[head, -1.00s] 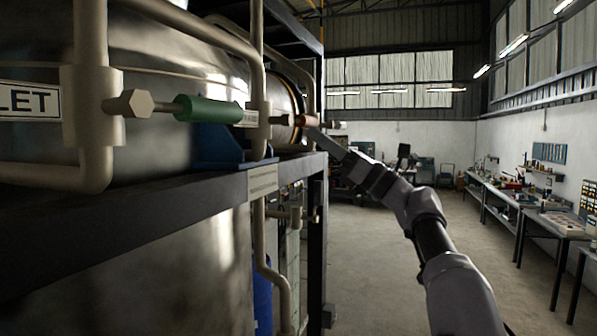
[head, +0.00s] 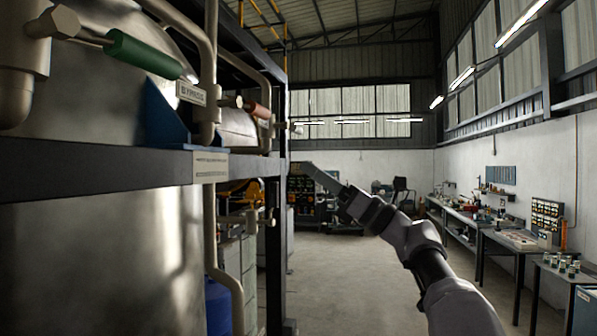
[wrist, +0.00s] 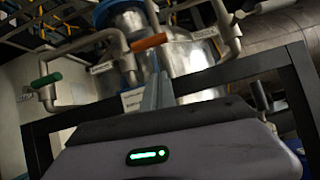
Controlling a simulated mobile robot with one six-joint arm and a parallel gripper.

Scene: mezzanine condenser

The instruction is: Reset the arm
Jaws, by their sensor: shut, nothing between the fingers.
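My gripper (head: 312,172) is at the end of my arm in the middle of the head view, its thin fingers together and pointing up and left. It stands in open air to the right of the condenser frame and touches nothing that I can see. In the wrist view my gripper's fingers (wrist: 158,92) are shut and empty, pointing up toward the pipework. A green handle (head: 145,54) and a red-brown handle (head: 258,110) sit on the pipes at the left. The wrist view also shows a green handle (wrist: 46,80) and an orange handle (wrist: 149,42).
The large metal tank (head: 110,240) and its dark frame beam (head: 100,172) fill the left side. A blue drum (head: 218,305) stands below. Workbenches (head: 500,238) line the right wall. The floor (head: 350,265) between is clear.

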